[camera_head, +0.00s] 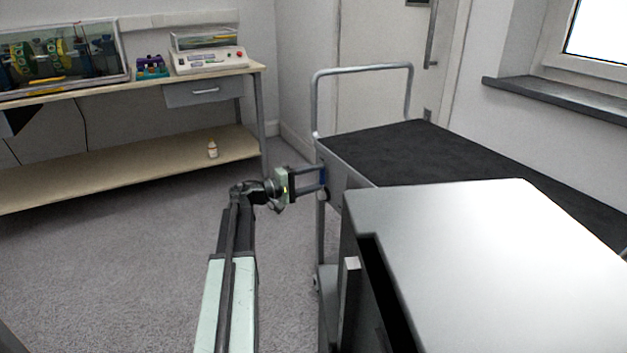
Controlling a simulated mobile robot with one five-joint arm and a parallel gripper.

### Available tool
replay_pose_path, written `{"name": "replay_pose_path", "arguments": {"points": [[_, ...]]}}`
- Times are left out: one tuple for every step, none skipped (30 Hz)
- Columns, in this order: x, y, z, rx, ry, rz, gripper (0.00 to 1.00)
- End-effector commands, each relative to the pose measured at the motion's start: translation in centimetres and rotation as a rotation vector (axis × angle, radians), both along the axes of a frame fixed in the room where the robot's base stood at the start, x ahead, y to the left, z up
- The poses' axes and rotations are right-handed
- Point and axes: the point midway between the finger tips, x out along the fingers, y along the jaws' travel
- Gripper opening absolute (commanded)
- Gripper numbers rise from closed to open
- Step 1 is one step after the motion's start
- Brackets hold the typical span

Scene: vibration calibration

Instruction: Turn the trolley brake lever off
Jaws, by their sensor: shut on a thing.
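The trolley (417,144) stands at the right, with a dark mat on its top deck and a grey tubular push handle (362,68) at its far left end. My gripper (322,180) reaches right to the near left side of the trolley, just below the top deck edge.
A large grey box-shaped surface (500,250) fills the lower right. Carpet (120,260) at the left is clear. A door (385,60) is behind the trolley.

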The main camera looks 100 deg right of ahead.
Motion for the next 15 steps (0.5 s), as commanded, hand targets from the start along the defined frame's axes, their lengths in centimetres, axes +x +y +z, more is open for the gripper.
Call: {"name": "replay_pose_path", "arguments": {"points": [[0.0,-0.1,-0.1,0.005,-0.001,0.003,0.00],[-0.1,-0.1,-0.1,0.005,-0.001,0.001,0.00],[-0.2,-0.1,-0.1,0.005,-0.001,-0.001,0.00],[-0.4,-0.1,-0.1,0.005,-0.001,-0.003,0.00],[-0.5,-0.1,-0.1,0.004,0.000,-0.004,0.00],[-0.6,0.0,-0.1,0.004,0.000,-0.006,0.00],[-0.7,0.0,-0.1,0.004,0.000,-0.007,0.63],[-0.8,0.0,-0.1,0.004,0.000,-0.008,0.72],[-0.8,0.0,-0.1,0.004,0.000,-0.010,0.77],[-0.9,0.0,-0.1,0.003,0.000,-0.010,0.77],[-0.9,0.0,0.0,0.003,0.000,-0.011,0.77],[-1.0,0.0,0.0,0.003,0.000,-0.012,0.77],[-1.0,0.0,0.0,0.003,0.000,-0.012,0.77],[-1.0,0.1,0.0,0.003,0.000,-0.013,0.77],[-1.0,0.1,0.0,0.003,0.001,-0.013,0.77]]}}
